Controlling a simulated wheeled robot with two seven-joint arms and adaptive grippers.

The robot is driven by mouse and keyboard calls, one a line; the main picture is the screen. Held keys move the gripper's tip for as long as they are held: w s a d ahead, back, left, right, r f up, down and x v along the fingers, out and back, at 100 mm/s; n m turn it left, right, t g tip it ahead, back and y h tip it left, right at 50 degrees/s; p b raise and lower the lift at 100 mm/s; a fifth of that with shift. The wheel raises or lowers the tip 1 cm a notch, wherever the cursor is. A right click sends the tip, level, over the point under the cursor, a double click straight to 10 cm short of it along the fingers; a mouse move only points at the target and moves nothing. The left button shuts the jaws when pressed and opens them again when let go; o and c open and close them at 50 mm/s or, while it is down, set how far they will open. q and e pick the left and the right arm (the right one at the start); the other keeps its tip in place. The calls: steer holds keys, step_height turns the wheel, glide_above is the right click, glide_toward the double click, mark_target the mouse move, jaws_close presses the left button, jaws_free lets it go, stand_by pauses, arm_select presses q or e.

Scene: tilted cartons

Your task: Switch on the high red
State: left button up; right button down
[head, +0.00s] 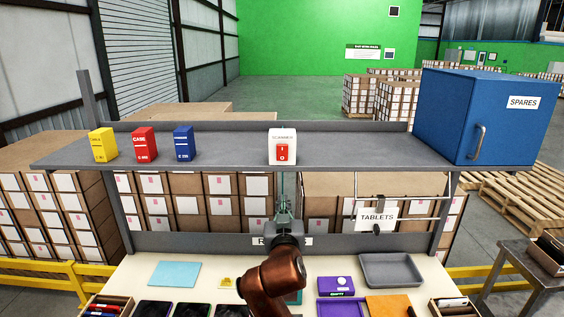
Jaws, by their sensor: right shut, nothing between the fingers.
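A white box labelled SCANNER (283,140) stands on the high grey shelf, near its middle. A red rocker switch (282,153) with 1 and 0 marks is on its front face. I cannot tell from the picture which way the rocker is set. My right gripper (283,180) is shut and empty. It points up, just below the scanner box in the picture, in front of the shelf's front edge and apart from the switch. My right arm covers part of the lower bench and a label. My left gripper is not in view.
Yellow (103,145), red (144,145) and blue (183,143) cartons stand on the shelf (230,150) at left. A blue SPARES cabinet (455,115) is at its right end. A TABLETS sign (376,219) hangs below. Trays and tablets lie on the white bench. The shelf beside the scanner is clear.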

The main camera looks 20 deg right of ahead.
mark_target(282, 149)
step_height(282, 149, up, 9)
steer(key=s+a+m+t, duration=0.1)
steer(key=s, duration=0.2)
steer(key=shift+a+h, duration=0.15)
steer(key=shift+h, duration=0.15)
steer(key=shift+w, duration=0.1)
steer(key=p+x, duration=0.5)
steer(key=x, duration=0.9)
steer(key=shift+r+p, duration=0.15)
steer(key=shift+p, duration=0.2)
